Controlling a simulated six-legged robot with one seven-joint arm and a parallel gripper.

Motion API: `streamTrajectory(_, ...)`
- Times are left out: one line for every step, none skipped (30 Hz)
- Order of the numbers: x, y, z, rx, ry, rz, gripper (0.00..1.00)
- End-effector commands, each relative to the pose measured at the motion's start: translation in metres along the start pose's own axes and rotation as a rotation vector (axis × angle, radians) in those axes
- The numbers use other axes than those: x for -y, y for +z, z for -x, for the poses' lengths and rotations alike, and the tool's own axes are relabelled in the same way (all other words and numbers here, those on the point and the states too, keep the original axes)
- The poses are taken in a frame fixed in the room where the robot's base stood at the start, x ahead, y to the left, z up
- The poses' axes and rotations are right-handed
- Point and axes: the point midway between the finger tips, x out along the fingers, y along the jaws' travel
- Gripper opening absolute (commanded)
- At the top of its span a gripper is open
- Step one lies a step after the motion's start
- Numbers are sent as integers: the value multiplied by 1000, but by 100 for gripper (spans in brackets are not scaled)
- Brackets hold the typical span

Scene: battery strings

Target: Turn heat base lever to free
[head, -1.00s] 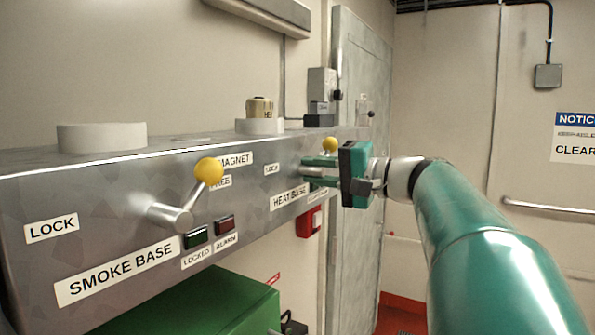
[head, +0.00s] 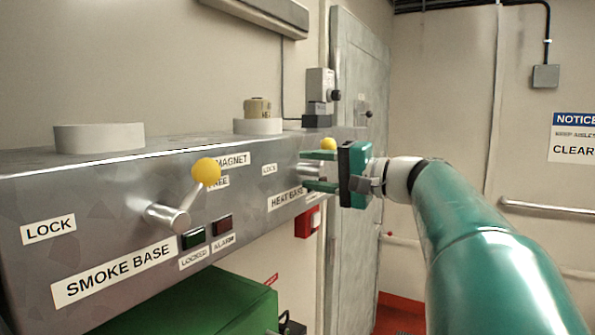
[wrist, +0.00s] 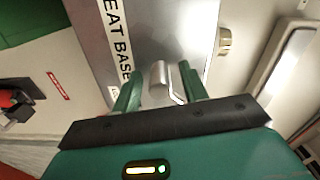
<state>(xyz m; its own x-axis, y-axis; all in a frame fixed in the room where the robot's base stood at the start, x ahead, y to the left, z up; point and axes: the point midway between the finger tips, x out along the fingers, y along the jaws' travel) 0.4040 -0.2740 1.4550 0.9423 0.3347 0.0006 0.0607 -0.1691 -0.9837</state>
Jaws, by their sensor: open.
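The heat base lever shows as a yellow knob (head: 328,143) at the far end of the metal panel in the head view, partly hidden behind my gripper. Its metal hub (wrist: 159,82) shows in the wrist view between my fingers. My gripper (head: 308,170) is open, with one finger above and one below the hub. In the wrist view my gripper (wrist: 160,76) has a finger on each side of the metal part; contact cannot be told. The HEAT BASE label (head: 286,199) is beside it. The lever's shaft is mostly hidden.
The smoke base lever (head: 206,172), with a yellow knob, sticks out nearer on the same panel (head: 110,190). A green box (head: 200,305) is below. A red box (head: 308,222) is on the wall under the heat base. A grey door (head: 355,260) stands behind my gripper.

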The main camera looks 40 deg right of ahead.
Motion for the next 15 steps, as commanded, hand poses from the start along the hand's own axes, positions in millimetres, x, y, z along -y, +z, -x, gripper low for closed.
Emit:
streamTrajectory(0, 0, 1, 0, 0, 0, 43)
streamTrajectory(0, 0, 2, 0, 0, 0, 43)
streamTrajectory(0, 0, 4, 0, 0, 0, 43)
streamTrajectory(0, 0, 6, 0, 0, 0, 43)
streamTrajectory(0, 0, 9, -1, 0, 1, 43)
streamTrajectory(0, 0, 14, -2, 0, 1, 43)
streamTrajectory(0, 0, 18, -2, 0, 1, 43)
streamTrajectory(0, 0, 23, -2, 0, 1, 43)
streamTrajectory(0, 0, 31, -4, 0, 1, 43)
streamTrajectory(0, -1, 37, -3, 0, 1, 43)
streamTrajectory(0, 0, 44, -3, -1, 1, 43)
streamTrajectory(1, 0, 53, -3, -1, 1, 43)
streamTrajectory(1, 0, 60, -3, -1, 1, 43)
streamTrajectory(0, -1, 66, -3, -1, 1, 43)
streamTrajectory(0, -1, 76, -3, 0, 1, 43)
